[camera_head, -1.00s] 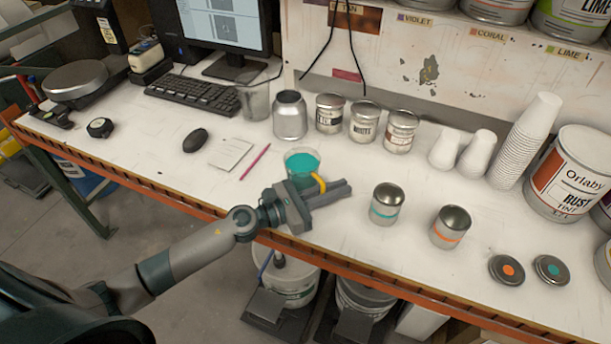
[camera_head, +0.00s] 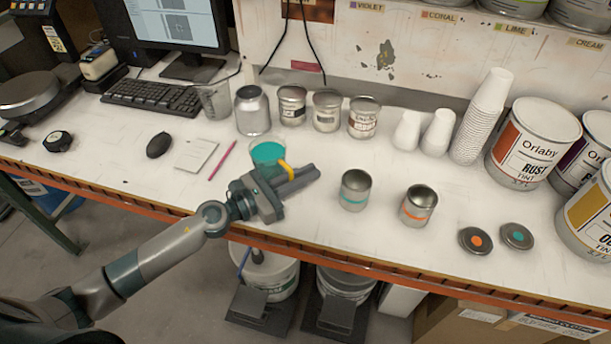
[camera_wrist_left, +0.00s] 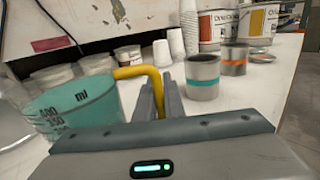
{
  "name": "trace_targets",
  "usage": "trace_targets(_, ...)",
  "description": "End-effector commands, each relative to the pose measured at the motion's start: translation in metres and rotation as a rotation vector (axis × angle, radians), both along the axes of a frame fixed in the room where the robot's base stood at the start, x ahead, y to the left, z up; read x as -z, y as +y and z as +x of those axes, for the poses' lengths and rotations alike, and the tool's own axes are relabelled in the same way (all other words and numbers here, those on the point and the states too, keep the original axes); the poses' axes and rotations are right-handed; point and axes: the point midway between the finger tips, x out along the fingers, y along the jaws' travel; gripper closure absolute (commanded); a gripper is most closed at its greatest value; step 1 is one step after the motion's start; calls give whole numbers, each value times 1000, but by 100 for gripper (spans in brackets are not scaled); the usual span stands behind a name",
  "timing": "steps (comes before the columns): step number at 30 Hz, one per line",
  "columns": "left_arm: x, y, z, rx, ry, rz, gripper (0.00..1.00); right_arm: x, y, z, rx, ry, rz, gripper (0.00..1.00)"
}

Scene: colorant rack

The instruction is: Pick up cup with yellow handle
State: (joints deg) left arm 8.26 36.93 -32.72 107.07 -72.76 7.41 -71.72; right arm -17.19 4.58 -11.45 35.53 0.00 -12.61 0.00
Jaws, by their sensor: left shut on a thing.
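The clear cup with teal contents (camera_head: 267,153) is upright at the front middle of the bench. Its yellow handle (camera_head: 287,170) faces my left gripper. My left gripper (camera_head: 302,178) is beside the cup and shut on the handle. In the left wrist view, the cup (camera_wrist_left: 75,112) is at the left, with measuring marks and "ml" on its side. Its yellow handle (camera_wrist_left: 143,73) bends down to the fingers (camera_wrist_left: 160,98). The gripper partly hides the cup's base, so I cannot tell whether it touches the bench. My right gripper is out of view.
An open can with a teal band (camera_head: 355,192) and one with an orange band (camera_head: 417,207) stand to the right. Two lids (camera_head: 476,240) lie beyond them. A pink pencil (camera_head: 222,161) lies left of the cup.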

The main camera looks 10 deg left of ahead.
Motion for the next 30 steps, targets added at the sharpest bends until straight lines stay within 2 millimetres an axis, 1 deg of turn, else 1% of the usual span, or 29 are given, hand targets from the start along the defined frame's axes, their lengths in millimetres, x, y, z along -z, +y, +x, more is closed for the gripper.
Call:
trace_targets(1, -7, 0, 0, 1, -4, 2, 100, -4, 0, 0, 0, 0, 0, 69)
trace_targets(8, -24, 0, 0, 1, -5, 4, 100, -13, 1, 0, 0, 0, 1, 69)
trace_targets(30, -60, -54, -24, 2, -4, -1, 100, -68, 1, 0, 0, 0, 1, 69)
